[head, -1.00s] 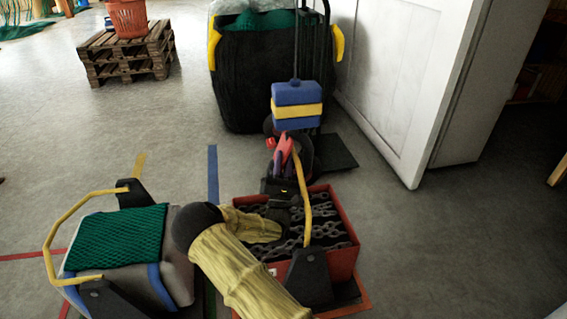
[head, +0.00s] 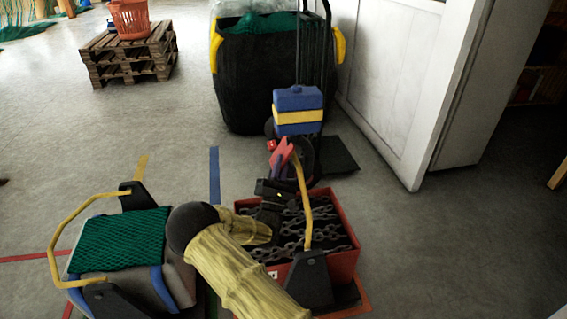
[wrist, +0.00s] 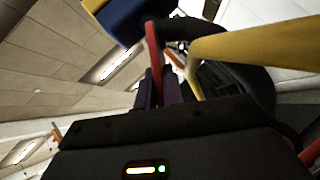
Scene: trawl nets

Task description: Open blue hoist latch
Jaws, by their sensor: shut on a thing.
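The hoist (head: 298,98) is a blue block with a yellow band, on a dark stand with thin upright bars. Below it is a red lever-like piece (head: 281,153), which looks like the latch; it also shows as a red strip in the wrist view (wrist: 153,50). My gripper (head: 286,168) reaches up to this piece from below. Its purple fingers (wrist: 157,92) are close together at the red strip and shut on it. The exact contact is partly hidden by the fingers and my dark gripper body.
A red crate (head: 344,264) of dark chain with a yellow handle (head: 303,200) lies below my arm. A grey bin with green net (head: 122,240) stands left. A black sack (head: 255,80) and a white door (head: 400,90) stand behind. Floor at right is clear.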

